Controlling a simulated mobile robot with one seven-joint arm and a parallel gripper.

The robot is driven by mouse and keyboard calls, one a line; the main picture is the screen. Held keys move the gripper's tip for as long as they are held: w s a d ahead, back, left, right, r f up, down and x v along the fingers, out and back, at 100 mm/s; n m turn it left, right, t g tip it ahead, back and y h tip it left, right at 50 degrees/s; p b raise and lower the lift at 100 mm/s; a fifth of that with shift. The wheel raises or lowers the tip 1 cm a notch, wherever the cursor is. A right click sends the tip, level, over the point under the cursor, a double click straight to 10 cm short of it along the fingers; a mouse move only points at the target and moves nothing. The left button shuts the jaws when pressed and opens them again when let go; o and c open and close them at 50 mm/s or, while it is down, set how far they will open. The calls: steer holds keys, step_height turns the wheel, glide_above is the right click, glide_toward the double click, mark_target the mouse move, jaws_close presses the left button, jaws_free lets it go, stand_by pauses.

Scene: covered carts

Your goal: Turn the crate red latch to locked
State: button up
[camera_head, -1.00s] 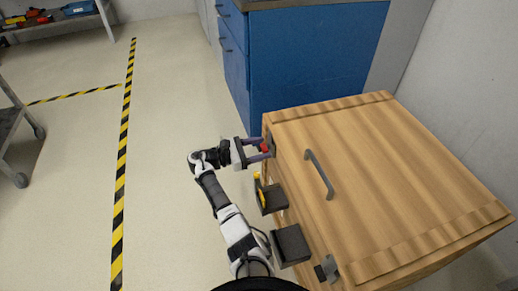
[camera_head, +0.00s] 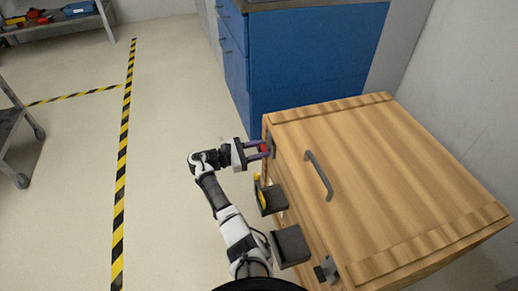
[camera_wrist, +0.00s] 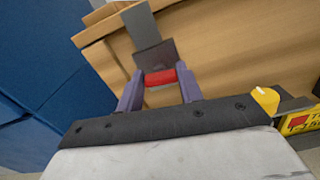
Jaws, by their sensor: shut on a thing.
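The wooden crate (camera_head: 390,180) stands at the right in the head view, with a grey handle (camera_head: 319,176) on its lid. The red latch (camera_wrist: 160,77) is at the crate's far left corner, below a grey metal plate (camera_wrist: 148,38) in the wrist view. My gripper (camera_head: 268,149) reaches it from the left. Its two purple fingers (camera_wrist: 131,92) are shut on the red latch, one on each side. In the head view the latch is mostly hidden by the fingers. The frames do not clearly show whether the latch is locked.
Dark boxes (camera_head: 290,246) stick out from that side, and another metal latch (camera_head: 328,269) is at the near corner. A blue cabinet (camera_head: 310,65) stands behind.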

steer(key=m, duration=0.8)
steer(key=shift+s+f, duration=0.15)
steer(key=shift+s+f+m+b, duration=0.1)
steer(key=shift+m+b, duration=1.4)
steer(key=shift+m, duration=2.1)
steer(key=o, duration=1)
